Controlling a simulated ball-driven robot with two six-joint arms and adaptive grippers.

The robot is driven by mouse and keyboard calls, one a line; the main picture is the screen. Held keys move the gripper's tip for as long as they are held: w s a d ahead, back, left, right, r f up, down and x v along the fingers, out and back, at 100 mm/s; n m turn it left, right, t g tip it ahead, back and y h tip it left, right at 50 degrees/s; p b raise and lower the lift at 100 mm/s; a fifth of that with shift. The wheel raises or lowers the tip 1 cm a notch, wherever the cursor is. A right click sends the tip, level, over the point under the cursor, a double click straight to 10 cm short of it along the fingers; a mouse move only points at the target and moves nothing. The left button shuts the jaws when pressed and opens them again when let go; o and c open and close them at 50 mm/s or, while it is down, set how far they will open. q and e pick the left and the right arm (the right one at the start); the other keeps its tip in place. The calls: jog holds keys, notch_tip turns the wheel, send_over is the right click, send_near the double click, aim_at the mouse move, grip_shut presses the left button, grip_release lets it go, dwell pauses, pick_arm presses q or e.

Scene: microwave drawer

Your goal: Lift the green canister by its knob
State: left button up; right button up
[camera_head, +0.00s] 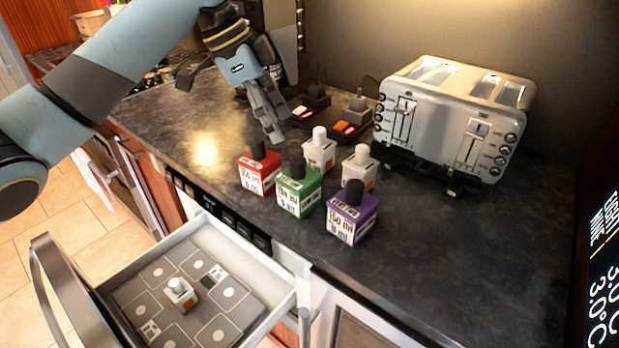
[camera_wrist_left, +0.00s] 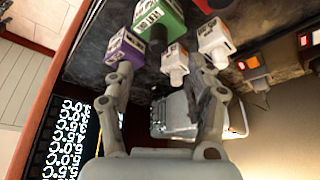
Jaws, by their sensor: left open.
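The green canister (camera_head: 298,194) stands upright on the dark counter, in the front row between a red canister (camera_head: 259,172) and a purple canister (camera_head: 351,215). Its dark knob (camera_head: 297,168) is on top. My left gripper (camera_head: 274,135) is open and empty, pointing down above and behind the red and green canisters, apart from the green knob. In the left wrist view, the green canister (camera_wrist_left: 160,20) is at the top edge, partly cut off, beyond my open left gripper (camera_wrist_left: 163,75). My right gripper is in neither view.
Two white canisters (camera_head: 319,152) (camera_head: 359,170) with white knobs stand just behind. A silver toaster (camera_head: 450,115) stands at the back right. An open drawer (camera_head: 283,300) with a grey tray and one white canister (camera_head: 180,296) is below the counter's front edge. Counter left of the canisters is clear.

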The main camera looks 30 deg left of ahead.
aim_at(297, 158)
pick_arm(q)
jog(key=x, duration=0.3)
jog(key=shift+s+d+f, duration=0.25)
jog(key=shift+d+f, duration=0.05)
jog(key=shift+f, duration=0.3)
jog(key=x, duration=0.1)
jog(key=p+x, duration=0.1)
jog(key=x, duration=0.2)
jog(key=shift+w+d+f, duration=0.2)
jog(key=shift+w, duration=0.2)
jog(key=shift+w+f, duration=0.1)
jog(key=shift+f, duration=0.3)
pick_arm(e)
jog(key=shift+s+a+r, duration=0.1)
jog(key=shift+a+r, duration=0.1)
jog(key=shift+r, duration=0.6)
pick_arm(q)
jog(key=shift+c, duration=0.3)
grip_shut()
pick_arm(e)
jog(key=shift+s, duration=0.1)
pick_arm(q)
jog(key=shift+d, duration=0.1)
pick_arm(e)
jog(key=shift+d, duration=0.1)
